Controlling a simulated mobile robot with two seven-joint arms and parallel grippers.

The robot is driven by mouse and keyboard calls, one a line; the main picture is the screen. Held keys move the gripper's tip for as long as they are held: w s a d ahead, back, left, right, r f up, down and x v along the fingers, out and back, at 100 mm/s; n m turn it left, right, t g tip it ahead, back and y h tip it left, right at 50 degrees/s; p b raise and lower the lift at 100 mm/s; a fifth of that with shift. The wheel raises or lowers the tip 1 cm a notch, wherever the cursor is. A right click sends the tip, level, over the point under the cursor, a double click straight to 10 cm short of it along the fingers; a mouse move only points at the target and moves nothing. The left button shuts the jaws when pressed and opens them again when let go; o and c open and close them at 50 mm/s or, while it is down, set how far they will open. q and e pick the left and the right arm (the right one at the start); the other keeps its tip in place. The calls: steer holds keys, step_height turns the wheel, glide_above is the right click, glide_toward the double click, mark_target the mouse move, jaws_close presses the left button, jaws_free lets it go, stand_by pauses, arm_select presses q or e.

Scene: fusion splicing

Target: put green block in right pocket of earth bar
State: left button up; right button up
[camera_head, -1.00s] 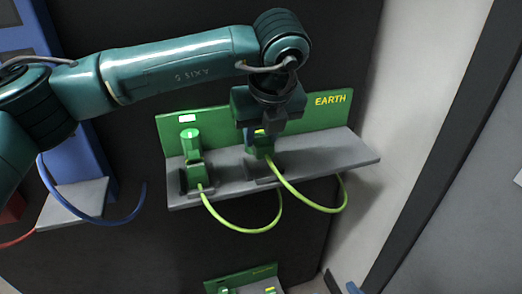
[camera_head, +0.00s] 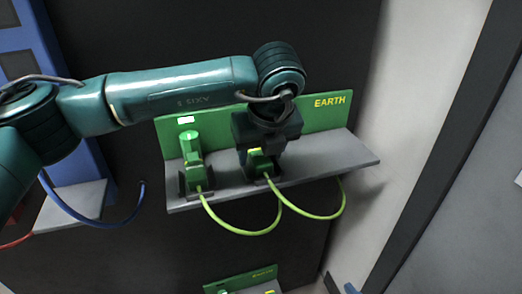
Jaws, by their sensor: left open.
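The earth bar is a grey shelf (camera_head: 340,152) with a green back plate lettered EARTH (camera_head: 330,101). A green block (camera_head: 260,160) with a yellow-green cable stands low at the right pocket, which it and my gripper mostly hide. My left gripper (camera_head: 258,165) comes down from above and is open around this block. Whether the fingers touch it, and how deep it sits, I cannot tell. Another green block (camera_head: 192,152) stands upright in the left pocket. My right gripper is not in view.
The two yellow-green cable loops (camera_head: 245,232) hang in front of the shelf. A blue unit (camera_head: 88,150) with a grey shelf and a blue cable (camera_head: 100,221) is at left. A second green bar (camera_head: 240,280) shows below. A pale wall (camera_head: 410,110) is at right.

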arm_select(q)
steer(key=shift+s+r, duration=0.1)
steer(key=shift+r, duration=0.25)
steer(key=v, duration=1.1)
steer(key=shift+r+p, duration=0.15)
steer(key=shift+p, duration=0.25)
steer(key=shift+s, duration=0.15)
